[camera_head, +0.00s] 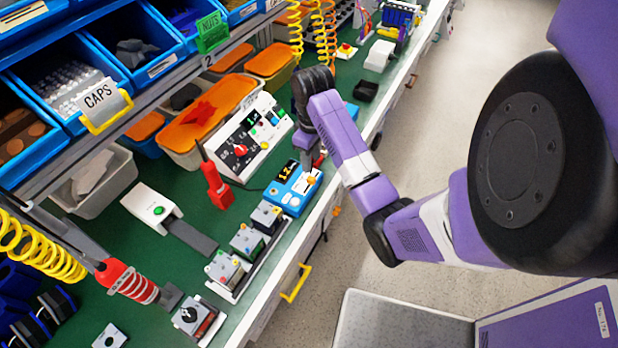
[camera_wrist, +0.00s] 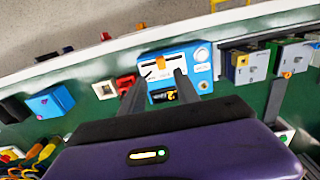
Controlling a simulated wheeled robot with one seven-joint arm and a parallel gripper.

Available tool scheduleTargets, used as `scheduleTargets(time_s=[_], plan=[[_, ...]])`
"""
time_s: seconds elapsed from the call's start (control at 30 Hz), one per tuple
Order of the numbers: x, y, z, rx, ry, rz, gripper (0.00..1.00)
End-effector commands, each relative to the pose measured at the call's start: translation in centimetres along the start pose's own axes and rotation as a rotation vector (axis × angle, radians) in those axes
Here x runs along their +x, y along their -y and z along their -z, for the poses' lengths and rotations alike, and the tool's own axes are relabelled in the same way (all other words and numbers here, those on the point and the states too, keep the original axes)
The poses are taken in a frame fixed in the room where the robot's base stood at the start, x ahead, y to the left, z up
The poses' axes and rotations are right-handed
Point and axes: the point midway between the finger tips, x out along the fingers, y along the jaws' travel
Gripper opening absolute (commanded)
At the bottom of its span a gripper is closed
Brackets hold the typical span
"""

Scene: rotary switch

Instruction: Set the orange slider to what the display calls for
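The blue slider box (camera_head: 284,196) sits on the green bench near its front edge. Its dark display (camera_head: 289,170) shows yellow digits that look like 1 and 2, too small to be sure. The orange slider (camera_head: 311,180) is on the box; in the wrist view the slider (camera_wrist: 160,62) stands in a pale track, left of the track's middle. My gripper (camera_head: 313,160) is over the box's far end. In the wrist view my gripper (camera_wrist: 158,76) is open, with its two dark fingers apart on either side of the slider. Whether either finger touches it I cannot tell.
A white control panel (camera_head: 246,138) stands behind the box. Grey switch modules (camera_head: 247,241) line the bench's front edge nearer me. A red piece (camera_wrist: 126,84) lies beside the box in the wrist view.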

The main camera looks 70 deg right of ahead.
Motion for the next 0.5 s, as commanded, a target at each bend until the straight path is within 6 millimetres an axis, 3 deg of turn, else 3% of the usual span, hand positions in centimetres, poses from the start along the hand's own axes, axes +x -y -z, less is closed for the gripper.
scheduleTargets(time_s=[0.5], plan=[[6.0,0.3,-0.4,-0.013,0.012,0.009,0.38]])
